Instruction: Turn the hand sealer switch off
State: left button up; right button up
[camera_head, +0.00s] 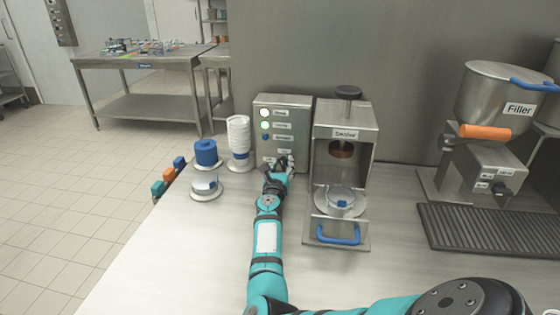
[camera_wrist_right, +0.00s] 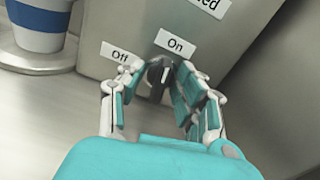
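The grey hand sealer control box (camera_head: 294,103) stands at the back of the counter, left of the sealer machine (camera_head: 367,117). The dark rotary switch (camera_wrist_right: 156,77) is low on its front, with an "Off" label (camera_wrist_right: 120,55) to its left and an "On" label (camera_wrist_right: 175,44) above right. Its exact setting is hard to tell. My right gripper (camera_head: 279,166) is at the switch. In the right wrist view its fingers (camera_wrist_right: 155,98) are apart, one side left of the switch, the other close on its right; contact is unclear. My left gripper is not in view.
A stack of white cups (camera_head: 239,134) and a blue stack (camera_head: 205,152) stand left of the box. A clear cup (camera_head: 341,198) sits in the sealer's drawer, which has a blue handle (camera_head: 338,236). The filler (camera_head: 497,100) is at right. The front counter (camera_head: 185,260) is clear.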

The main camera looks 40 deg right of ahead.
jog(key=shift+s+r, duration=0.1)
jog(key=shift+c, duration=0.2)
grip_shut()
